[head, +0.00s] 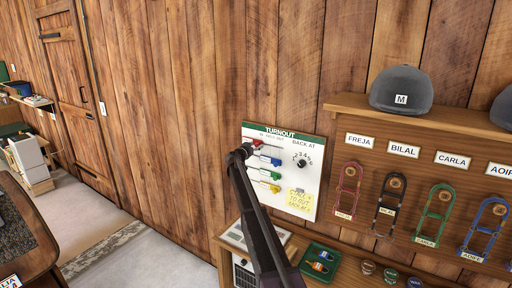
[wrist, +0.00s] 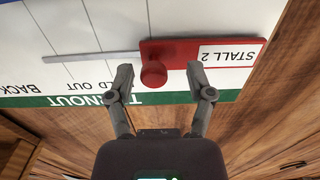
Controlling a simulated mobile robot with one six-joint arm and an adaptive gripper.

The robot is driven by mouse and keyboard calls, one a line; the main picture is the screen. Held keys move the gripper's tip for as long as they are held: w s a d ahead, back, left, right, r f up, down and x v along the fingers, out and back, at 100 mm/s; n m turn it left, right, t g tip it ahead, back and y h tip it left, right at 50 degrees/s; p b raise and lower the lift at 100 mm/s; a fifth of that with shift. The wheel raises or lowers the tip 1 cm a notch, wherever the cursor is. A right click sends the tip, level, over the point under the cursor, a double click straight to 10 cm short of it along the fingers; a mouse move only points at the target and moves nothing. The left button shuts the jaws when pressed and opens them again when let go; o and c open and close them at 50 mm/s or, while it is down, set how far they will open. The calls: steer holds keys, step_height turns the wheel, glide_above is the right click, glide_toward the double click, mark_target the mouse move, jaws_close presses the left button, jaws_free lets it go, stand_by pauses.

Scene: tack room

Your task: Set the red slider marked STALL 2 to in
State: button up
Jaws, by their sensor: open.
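The white TURNOUT board (head: 312,170) hangs on the plank wall. Its red STALL 2 slider (wrist: 187,50) shows upside down in the wrist view, with a round red knob (wrist: 153,74). A thin grey track runs left from it, towards the OUT heading. In the head view, my gripper (head: 245,151) is at the board's left edge, partly covering the slider row.
Blue (head: 271,160), yellow and green sliders sit below the red one. A dial (head: 301,161) and a yellow note (head: 299,198) are to the right. A shelf with a green tray (head: 320,263) is below. A rack of halters and a helmet (head: 401,88) stand at right.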

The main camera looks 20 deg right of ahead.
steer(key=v, duration=1.1)
steer(key=shift+s, duration=0.2)
steer(key=s+a+f+n+g+y, duration=0.15)
steer(key=s+f, duration=0.25)
steer(key=s, duration=0.5)
steer(key=s+f+g+y+b, duration=0.1)
steer(key=s+f+g+y, duration=0.15)
steer(key=s+f, duration=0.45)
steer(key=s+a+f+n+g+y, duration=0.1)
steer(key=s+f+g, duration=0.15)
steer(key=s, duration=0.75)
steer(key=s+a+f+n+g+y, duration=0.1)
steer(key=s+a+f+n+y, duration=0.1)
steer(key=s, duration=0.7)
steer(key=s+a+f+n+g+y, duration=0.2)
steer(key=s+a, duration=0.4)
steer(key=s, duration=0.3)
steer(key=s+a+f+n+g+y+b, duration=0.1)
steer(key=s+a+f+n+y, duration=0.2)
steer(key=s, duration=0.6)
steer(key=shift+a+n+y, duration=0.45)
steer(key=shift+a+y, duration=0.4)
steer(key=shift+y, duration=0.25)
